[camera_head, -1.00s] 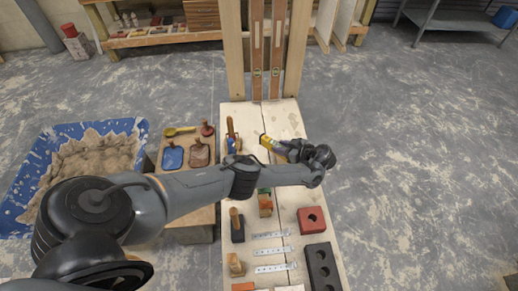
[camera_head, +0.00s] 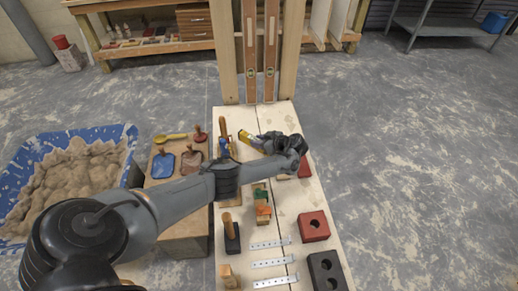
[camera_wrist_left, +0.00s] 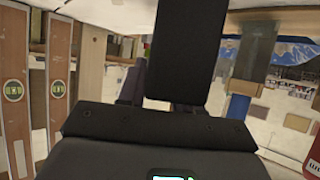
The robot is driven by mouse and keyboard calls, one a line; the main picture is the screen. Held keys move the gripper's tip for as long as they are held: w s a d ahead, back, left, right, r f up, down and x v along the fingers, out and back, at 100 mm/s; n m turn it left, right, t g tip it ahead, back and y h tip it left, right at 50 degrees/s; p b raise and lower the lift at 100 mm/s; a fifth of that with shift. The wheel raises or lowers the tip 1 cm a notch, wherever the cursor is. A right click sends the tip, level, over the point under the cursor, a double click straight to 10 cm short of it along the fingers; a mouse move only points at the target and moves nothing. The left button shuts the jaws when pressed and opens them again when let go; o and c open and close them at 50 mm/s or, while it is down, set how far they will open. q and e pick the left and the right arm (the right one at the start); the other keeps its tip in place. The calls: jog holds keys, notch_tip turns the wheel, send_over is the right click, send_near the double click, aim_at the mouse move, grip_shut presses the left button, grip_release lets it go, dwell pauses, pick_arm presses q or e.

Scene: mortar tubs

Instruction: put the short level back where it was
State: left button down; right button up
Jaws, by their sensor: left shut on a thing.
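A short yellow piece (camera_head: 245,136), which I take to be the short level, shows at the tip of my left gripper (camera_head: 256,141) over the pale plank bench. The gripper is shut on it; the fingers cover its right end. Its gap above the planks is hard to judge. In the left wrist view a dark block (camera_wrist_left: 185,50) fills the middle and hides the grip. Two long brown levels (camera_head: 250,50) with green vials stand upright in the wooden rack behind; they show at left in the wrist view (camera_wrist_left: 60,90). My right gripper is not in view.
A red brick (camera_head: 313,226), a dark block (camera_head: 325,270) and metal strips (camera_head: 272,263) lie nearer on the bench. Trowels sit on a small table (camera_head: 180,232) beside a blue mortar tub (camera_head: 18,178).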

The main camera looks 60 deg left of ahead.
pick_arm(q)
notch_tip(320, 180, down, 4)
jog(key=shift+d+r+b, duration=0.1)
jog(key=shift+r+b, duration=0.15)
jog(key=shift+b, duration=0.75)
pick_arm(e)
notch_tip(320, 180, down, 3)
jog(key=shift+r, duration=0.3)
pick_arm(q)
jog(key=shift+r, duration=0.1)
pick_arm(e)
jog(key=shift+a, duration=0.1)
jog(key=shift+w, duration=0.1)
pick_arm(q)
jog(key=shift+f, duration=0.2)
jog(key=c, duration=0.8)
grip_release()
jog(key=shift+r, duration=0.1)
